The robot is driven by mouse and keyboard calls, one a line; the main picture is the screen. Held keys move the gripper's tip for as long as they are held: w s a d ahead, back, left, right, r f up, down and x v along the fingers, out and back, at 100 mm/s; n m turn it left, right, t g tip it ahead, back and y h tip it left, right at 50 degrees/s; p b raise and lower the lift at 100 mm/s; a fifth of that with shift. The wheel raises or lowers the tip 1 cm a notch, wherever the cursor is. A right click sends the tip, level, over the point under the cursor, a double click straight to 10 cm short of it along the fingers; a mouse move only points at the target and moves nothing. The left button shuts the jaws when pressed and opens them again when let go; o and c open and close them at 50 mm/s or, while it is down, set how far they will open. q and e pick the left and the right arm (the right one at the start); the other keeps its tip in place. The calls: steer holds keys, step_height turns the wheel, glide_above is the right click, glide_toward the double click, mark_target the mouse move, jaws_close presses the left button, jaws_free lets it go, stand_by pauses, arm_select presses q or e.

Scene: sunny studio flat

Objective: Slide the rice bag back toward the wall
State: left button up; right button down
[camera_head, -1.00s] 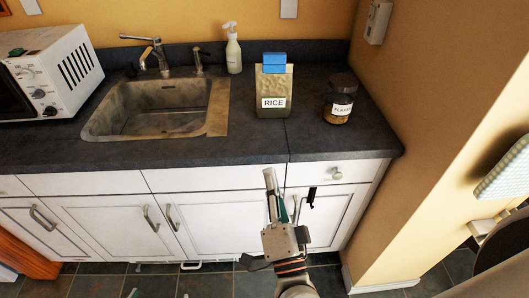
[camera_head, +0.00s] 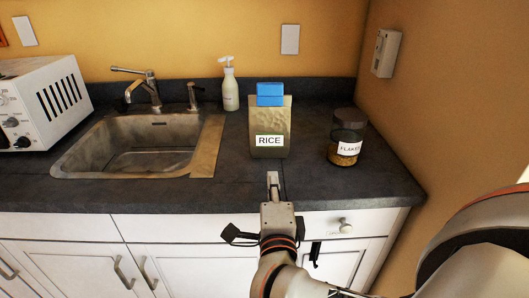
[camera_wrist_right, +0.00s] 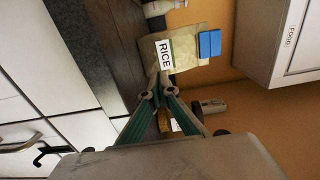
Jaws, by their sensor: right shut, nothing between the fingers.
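The rice bag (camera_head: 270,124) is a tan upright packet with a blue clip on top and a "RICE" label. It stands on the dark countertop (camera_head: 225,192), with a gap between it and the back wall. My right gripper (camera_head: 273,177) is shut and empty, in front of the bag near the counter's front edge. In the right wrist view the rice bag (camera_wrist_right: 184,49) appears just beyond the closed fingertips (camera_wrist_right: 159,76). I cannot tell there whether they touch it; the head view shows a small gap. My left gripper is not in view.
A flakes jar (camera_head: 346,138) stands right of the bag. A soap bottle (camera_head: 230,88) stands behind it to the left, beside the sink (camera_head: 150,146). The counter behind the bag looks clear up to the dark backsplash.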

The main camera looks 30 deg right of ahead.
mark_target(270, 144)
steer(key=b+x, duration=0.2)
steer(key=x, duration=0.9)
steer(key=shift+w+d+f, duration=0.1)
steer(key=shift+w+d, duration=0.1)
steer(key=shift+w, duration=0.1)
steer(key=shift+w+d, duration=0.15)
steer(key=shift+w, duration=0.15)
steer(key=shift+w+d, duration=0.1)
steer(key=shift+w, duration=0.05)
